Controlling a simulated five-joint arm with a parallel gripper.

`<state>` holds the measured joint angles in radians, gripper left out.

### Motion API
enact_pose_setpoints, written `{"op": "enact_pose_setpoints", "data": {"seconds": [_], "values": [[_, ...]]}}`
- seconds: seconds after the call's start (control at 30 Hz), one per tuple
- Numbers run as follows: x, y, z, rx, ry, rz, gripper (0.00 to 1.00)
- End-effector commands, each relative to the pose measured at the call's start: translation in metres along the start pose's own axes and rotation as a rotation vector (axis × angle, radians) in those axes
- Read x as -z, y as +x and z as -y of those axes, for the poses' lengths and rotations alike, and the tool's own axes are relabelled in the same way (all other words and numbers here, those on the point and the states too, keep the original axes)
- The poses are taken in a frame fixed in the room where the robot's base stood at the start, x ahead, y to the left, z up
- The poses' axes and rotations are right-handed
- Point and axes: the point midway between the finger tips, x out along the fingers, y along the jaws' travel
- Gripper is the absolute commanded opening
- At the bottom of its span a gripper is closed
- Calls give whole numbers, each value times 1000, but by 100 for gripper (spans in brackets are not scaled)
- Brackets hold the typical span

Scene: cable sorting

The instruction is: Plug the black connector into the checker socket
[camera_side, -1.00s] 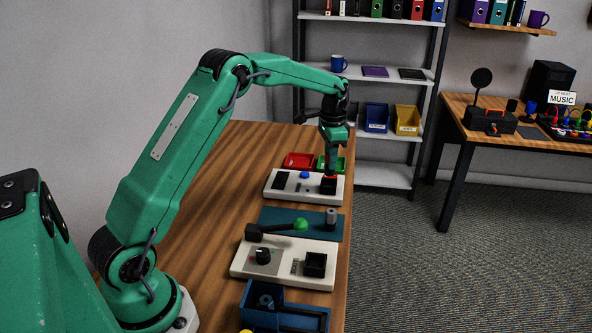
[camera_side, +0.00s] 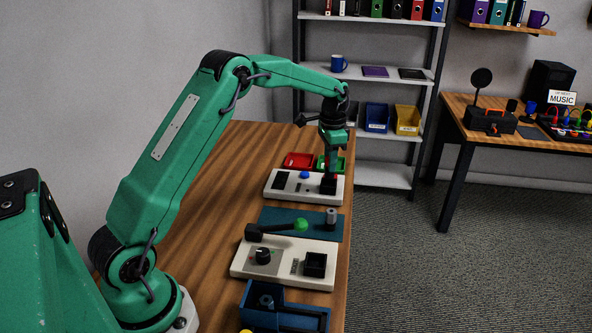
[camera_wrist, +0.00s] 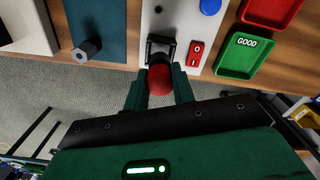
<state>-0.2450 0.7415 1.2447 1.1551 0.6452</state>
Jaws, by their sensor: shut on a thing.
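A red tray (camera_side: 299,160) and a green tray (camera_wrist: 240,62) marked GOOD stand beyond the checker. A blue mat (camera_side: 275,218) with a grey post, a black piece with a green ball (camera_side: 300,224), a second pale panel (camera_side: 245,268) and a blue bin (camera_side: 300,318) lie nearer.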

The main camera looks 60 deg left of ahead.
Motion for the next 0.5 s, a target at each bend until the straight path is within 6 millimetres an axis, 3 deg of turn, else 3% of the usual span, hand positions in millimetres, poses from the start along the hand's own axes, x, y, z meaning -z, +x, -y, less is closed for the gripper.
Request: {"op": "enact_pose_setpoints", "data": {"seconds": [0.5], "values": [[0, 9, 0, 0, 0, 0, 0]]}}
